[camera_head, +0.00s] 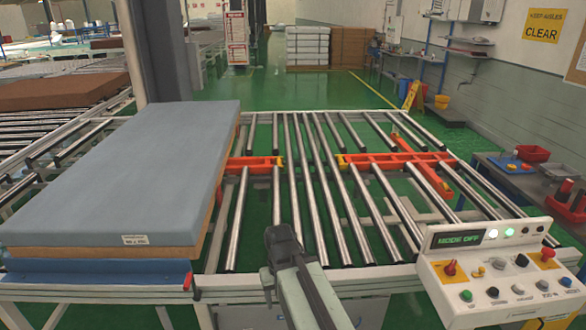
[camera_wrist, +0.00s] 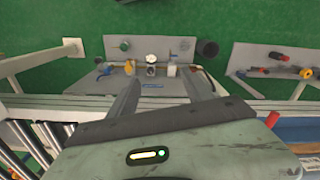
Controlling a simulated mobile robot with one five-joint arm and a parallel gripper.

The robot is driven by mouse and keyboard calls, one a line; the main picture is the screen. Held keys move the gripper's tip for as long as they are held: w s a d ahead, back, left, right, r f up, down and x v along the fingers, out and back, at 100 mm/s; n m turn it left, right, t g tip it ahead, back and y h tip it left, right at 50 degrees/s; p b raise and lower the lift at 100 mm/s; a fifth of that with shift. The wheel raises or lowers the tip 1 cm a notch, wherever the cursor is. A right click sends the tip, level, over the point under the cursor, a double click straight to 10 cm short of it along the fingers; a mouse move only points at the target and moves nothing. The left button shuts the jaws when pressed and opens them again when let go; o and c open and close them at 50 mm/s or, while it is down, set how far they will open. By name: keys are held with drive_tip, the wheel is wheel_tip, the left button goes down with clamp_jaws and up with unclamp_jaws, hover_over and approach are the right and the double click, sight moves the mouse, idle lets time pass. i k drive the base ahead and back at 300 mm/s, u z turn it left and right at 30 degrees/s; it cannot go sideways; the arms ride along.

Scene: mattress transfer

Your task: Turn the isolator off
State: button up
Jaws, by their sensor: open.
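My gripper (camera_wrist: 160,84) shows in the wrist view with its two fingers apart and nothing between them. Beyond the fingers is a grey plate (camera_wrist: 150,46) with a round white gauge (camera_wrist: 151,58) and small fittings. In the head view, a control panel (camera_head: 500,283) at the lower right has a display reading "MODE OFF" and a red knob on a yellow base (camera_head: 450,268). No part is clearly labelled as the isolator. My gripper appears apart from these parts.
A blue-topped mattress (camera_head: 130,170) lies on the left of the roller conveyor (camera_head: 345,200). Orange bars (camera_head: 395,161) cross the rollers. A red handle (camera_head: 188,281) hangs at the conveyor's front edge. In the wrist view, frame rails run close to my gripper, with green floor beyond.

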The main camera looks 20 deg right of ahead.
sight(449, 270)
drive_tip(key=z, duration=1.25)
drive_tip(key=i, duration=0.2)
drive_tip(key=z, duration=0.45)
